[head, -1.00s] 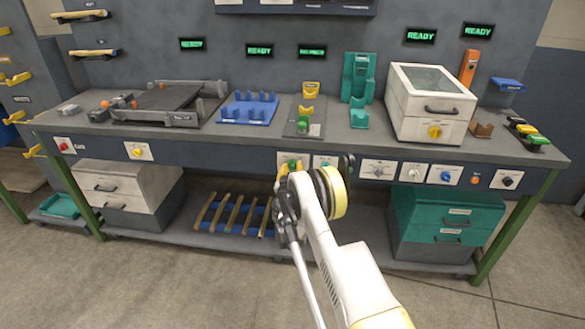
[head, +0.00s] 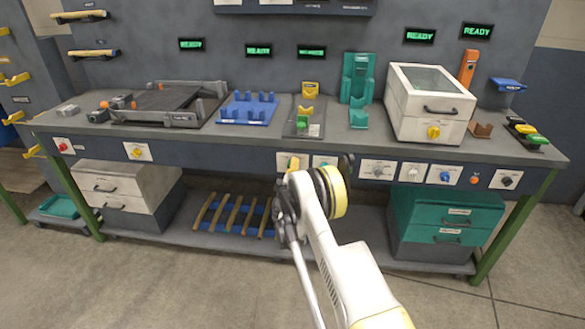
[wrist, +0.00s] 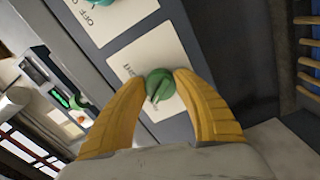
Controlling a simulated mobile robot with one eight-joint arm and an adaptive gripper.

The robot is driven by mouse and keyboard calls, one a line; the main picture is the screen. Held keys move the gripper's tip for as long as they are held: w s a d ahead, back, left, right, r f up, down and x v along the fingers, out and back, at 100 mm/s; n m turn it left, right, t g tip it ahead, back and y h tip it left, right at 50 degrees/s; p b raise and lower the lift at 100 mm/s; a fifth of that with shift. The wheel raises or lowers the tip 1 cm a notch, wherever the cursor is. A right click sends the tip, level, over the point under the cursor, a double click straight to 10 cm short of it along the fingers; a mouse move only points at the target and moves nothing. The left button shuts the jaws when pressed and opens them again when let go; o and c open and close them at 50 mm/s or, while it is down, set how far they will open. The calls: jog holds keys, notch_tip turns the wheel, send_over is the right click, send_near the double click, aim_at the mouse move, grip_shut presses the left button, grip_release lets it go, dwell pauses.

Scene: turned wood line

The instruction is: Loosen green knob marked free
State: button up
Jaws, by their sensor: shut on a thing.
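The green knob (wrist: 158,92) sits on a white label plate (wrist: 150,65) on the bench front, seen in the wrist view. My gripper (wrist: 160,80) has its two yellow fingers on either side of the knob, with the tips closed on it. The lettering on this plate is partly covered and too small to read fully. In the head view the plate (head: 282,159) shows beside a yellow finger, and my wrist hides most of the knob.
A neighbouring plate (wrist: 118,15) with a teal knob lies close beside the held one. Further knob plates (head: 378,169) run along the bench front to the right. A rack of wooden bars (head: 232,215) lies on the lower shelf. The floor in front is clear.

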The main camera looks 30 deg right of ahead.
jog(key=shift+n, duration=1.2)
jog(key=o, duration=1.2)
jog(key=shift+s, duration=0.1)
jog(key=v, duration=0.7)
jog(key=shift+s+a, duration=0.1)
